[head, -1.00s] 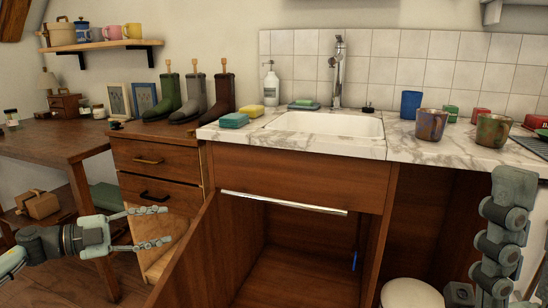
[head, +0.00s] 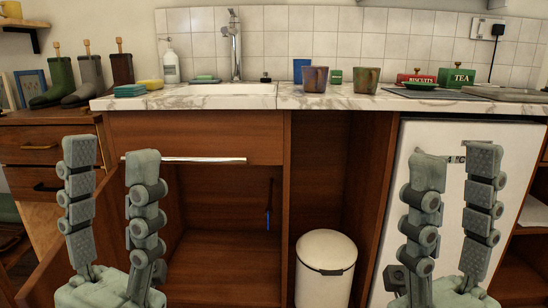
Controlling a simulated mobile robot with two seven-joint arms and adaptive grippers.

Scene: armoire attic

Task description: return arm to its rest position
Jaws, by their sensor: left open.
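My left gripper (head: 111,155) points up at the lower left, its two fingers spread and nothing between them. It stands in front of the sink cabinet's left side. My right gripper (head: 456,157) also points up, at the lower right in front of a white appliance (head: 397,200). Its two fingers are apart with nothing held between them. The arm links below both grippers are mostly out of frame.
The sink cabinet's door (head: 60,255) stands open at the left, with a long pale bar (head: 200,159) above the opening. A white bin (head: 325,262) stands mid-right. The marble counter (head: 290,100) holds two mugs and a green tea tin (head: 456,77).

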